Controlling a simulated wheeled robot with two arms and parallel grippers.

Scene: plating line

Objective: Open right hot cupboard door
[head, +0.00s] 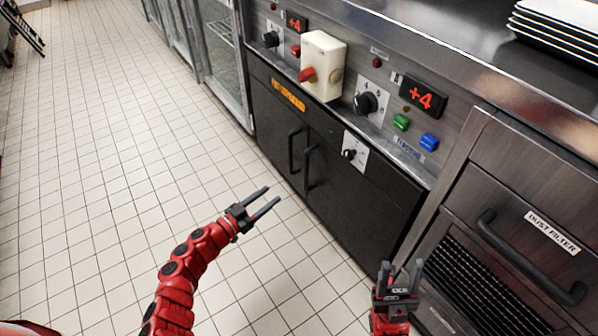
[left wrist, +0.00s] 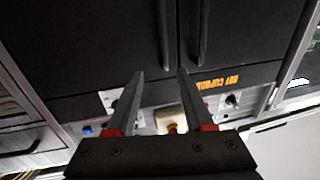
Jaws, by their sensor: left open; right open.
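The hot cupboard's black right door (head: 355,200) is closed, flush with the left door (head: 268,128). Its dark vertical handle (head: 307,168) is beside the left door's handle (head: 291,148). My left gripper (head: 274,193) is open and empty, in front of the doors and apart from the handles. In the left wrist view, which is upside down, its fingertips (left wrist: 161,73) point toward the right door's handle (left wrist: 164,38); the other handle (left wrist: 200,35) is to the right. My right gripper (head: 401,266) is open and empty at the lower right, before the right door's lower edge.
A steel control panel (head: 383,60) with knobs and buttons runs above the doors. A dust filter unit (head: 515,210) with a bar handle stands at the right, near my right gripper. White plates (head: 560,25) are stacked on top. The tiled floor (head: 100,130) at left is clear.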

